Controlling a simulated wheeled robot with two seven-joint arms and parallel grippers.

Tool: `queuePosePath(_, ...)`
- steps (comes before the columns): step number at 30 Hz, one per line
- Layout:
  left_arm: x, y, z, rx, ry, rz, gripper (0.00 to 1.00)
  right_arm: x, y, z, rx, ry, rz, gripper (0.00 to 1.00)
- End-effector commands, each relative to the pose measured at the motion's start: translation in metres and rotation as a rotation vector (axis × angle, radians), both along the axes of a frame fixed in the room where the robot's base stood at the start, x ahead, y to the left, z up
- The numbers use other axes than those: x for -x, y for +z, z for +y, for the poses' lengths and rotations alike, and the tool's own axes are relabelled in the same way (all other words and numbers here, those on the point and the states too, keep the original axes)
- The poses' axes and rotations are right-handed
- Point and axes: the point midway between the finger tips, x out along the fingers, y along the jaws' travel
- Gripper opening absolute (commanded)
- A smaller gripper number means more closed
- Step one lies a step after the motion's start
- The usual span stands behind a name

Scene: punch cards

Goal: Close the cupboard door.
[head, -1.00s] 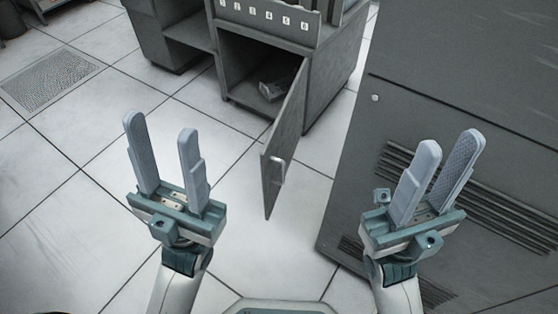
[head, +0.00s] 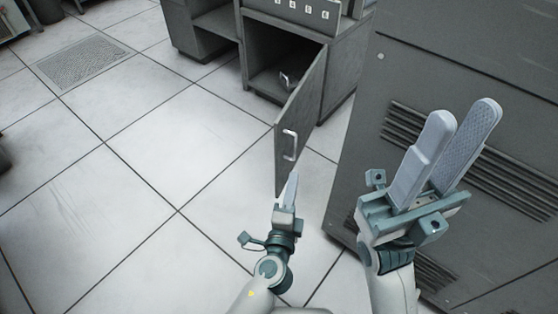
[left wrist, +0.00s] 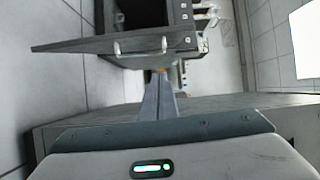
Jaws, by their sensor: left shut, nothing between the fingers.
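The cupboard door (head: 303,118) is grey and stands open, swung out toward me from the right side of the cupboard (head: 334,75). Its pale bar handle (head: 289,145) is on the face turned to the right. My left gripper (head: 292,177) is shut and empty, by the door's lower free edge, below the handle; I cannot tell if it touches. The left wrist view shows the closed fingers (left wrist: 160,96) pointing at the door (left wrist: 95,45) and its handle (left wrist: 140,46). My right gripper (head: 464,110) is open and empty, in front of the grey cabinet.
A large grey cabinet (head: 472,75) with vent slots stands at the right, close to my right arm. A small dark object with a pale handle-like part (head: 285,78) lies inside the cupboard. The tiled floor (head: 150,150) to the left is clear, with a grate (head: 83,61) in it.

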Motion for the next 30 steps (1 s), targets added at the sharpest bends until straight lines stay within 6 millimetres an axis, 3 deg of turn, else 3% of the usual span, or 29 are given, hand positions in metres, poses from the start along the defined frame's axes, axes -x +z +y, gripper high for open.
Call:
queuePosePath(17,-0.004,-0.005,0.003,-0.043,0.03,-0.001,0.0,0.0,0.001,-0.001,0.004,-0.003,-0.008,0.31)
queuePosePath(23,-0.02,-0.005,0.001,-0.042,0.029,-0.002,0.0,0.0,0.0,0.0,0.005,-0.003,-0.005,0.31)
queuePosePath(30,-0.057,-0.005,-0.003,-0.043,0.029,-0.004,0.0,-0.001,-0.003,0.0,0.007,-0.001,-0.003,0.31)
